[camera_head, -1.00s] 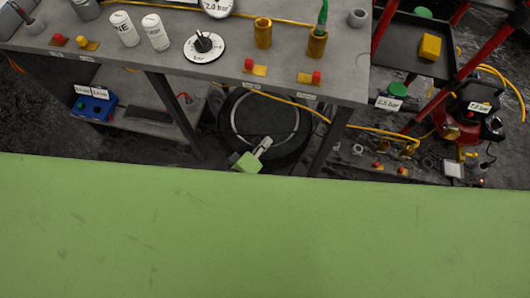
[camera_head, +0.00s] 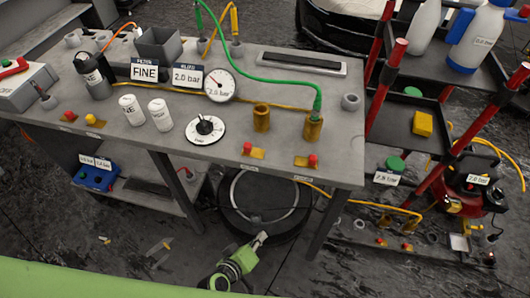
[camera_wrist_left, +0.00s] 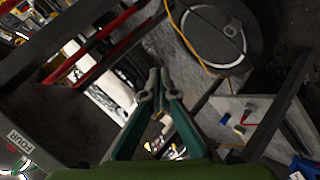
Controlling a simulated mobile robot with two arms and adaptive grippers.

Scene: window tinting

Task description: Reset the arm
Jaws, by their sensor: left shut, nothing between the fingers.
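My left gripper (camera_head: 261,238) is in the lower middle of the head view, its green arm coming up from the bottom edge. It is shut and empty, apart from the workbench (camera_head: 222,122) and in front of a round dark reel-like object (camera_head: 262,200) under it. In the left wrist view the fingers (camera_wrist_left: 154,86) meet at their tips with nothing between them. My right gripper is in neither view.
On the bench stand a gauge (camera_head: 220,85), white canisters, a dial (camera_head: 205,128) and brass cups. A green hose (camera_head: 262,82) runs across its top. At right is a red-framed shelf cart (camera_head: 385,75) with a red compressor (camera_head: 466,196). Dark floor lies in front.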

